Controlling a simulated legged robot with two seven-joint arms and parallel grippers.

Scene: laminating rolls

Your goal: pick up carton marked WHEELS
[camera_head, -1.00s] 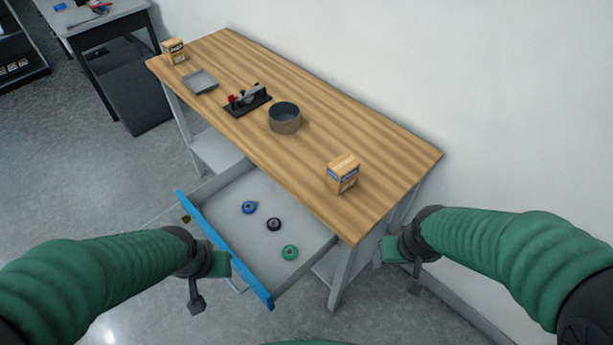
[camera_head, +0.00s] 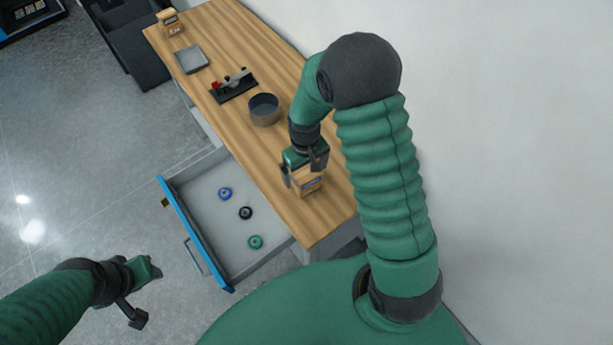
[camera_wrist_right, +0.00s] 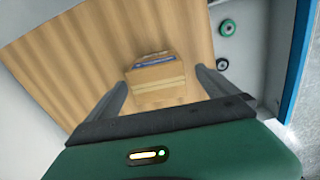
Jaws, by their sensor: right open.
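A tan carton (camera_head: 308,186) with a blue label stands near the front end of the wooden table; its lettering is too small to read. It also shows in the right wrist view (camera_wrist_right: 157,82). My right gripper (camera_head: 305,174) is open above it, with its fingers on either side of the carton in the wrist view; I cannot tell whether they touch it. A second carton (camera_head: 170,22) with a dark label stands at the table's far end, its lettering also unreadable. My left gripper (camera_head: 145,292) hangs at the lower left, away from the table; its jaws are unclear.
On the wooden table (camera_head: 225,110) stand a round grey pot (camera_head: 264,110), a black fixture (camera_head: 234,86) and a grey tray (camera_head: 192,60). The open drawer (camera_head: 200,241) holds a blue roll (camera_head: 225,194), a black roll (camera_head: 246,213) and a green roll (camera_head: 255,242).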

